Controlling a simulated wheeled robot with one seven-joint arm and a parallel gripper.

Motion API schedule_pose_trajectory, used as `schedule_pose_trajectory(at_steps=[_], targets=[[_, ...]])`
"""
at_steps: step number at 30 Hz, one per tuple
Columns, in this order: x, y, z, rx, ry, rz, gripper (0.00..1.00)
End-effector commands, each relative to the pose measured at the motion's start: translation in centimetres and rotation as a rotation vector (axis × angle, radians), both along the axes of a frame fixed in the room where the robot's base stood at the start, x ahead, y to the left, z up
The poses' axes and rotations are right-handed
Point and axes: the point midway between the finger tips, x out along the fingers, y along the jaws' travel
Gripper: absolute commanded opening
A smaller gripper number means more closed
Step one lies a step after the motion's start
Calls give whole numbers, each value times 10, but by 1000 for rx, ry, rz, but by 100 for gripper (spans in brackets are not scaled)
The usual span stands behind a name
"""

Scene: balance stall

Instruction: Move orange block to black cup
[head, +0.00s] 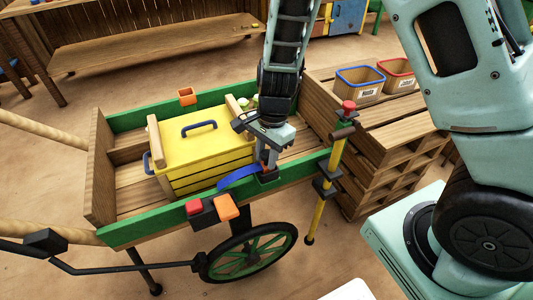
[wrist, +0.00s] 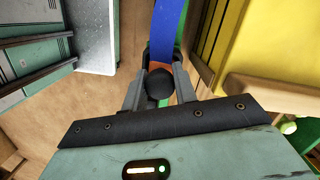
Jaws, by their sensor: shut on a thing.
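In the head view my gripper (head: 268,165) reaches down at the cart's front green rail. A blue curved band (head: 238,178) runs left from it and also shows in the wrist view (wrist: 166,30). A dark piece (head: 268,177) lies right under the fingers; I cannot tell if it is the black cup. Another orange piece (head: 226,207) sits on the front rail further left.
A red piece (head: 194,208) sits beside the orange one on the rail. A yellow box (head: 205,150) stands in the cart. A yellow post (head: 319,215) with black fittings and a red knob (head: 348,106) rises at right, before crates holding two bins (head: 360,85).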

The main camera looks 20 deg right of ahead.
Motion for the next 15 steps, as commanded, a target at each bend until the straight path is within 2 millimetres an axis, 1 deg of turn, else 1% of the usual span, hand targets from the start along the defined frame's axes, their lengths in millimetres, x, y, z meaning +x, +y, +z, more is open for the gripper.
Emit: schedule_pose_trajectory(at_steps=[5,6,8,9,15], targets=[[0,0,0,0,0,0,4],[0,0,0,0,0,0,31],[0,0,0,0,0,0,48],[0,0,0,0,0,0,53],[0,0,0,0,0,0,53]])
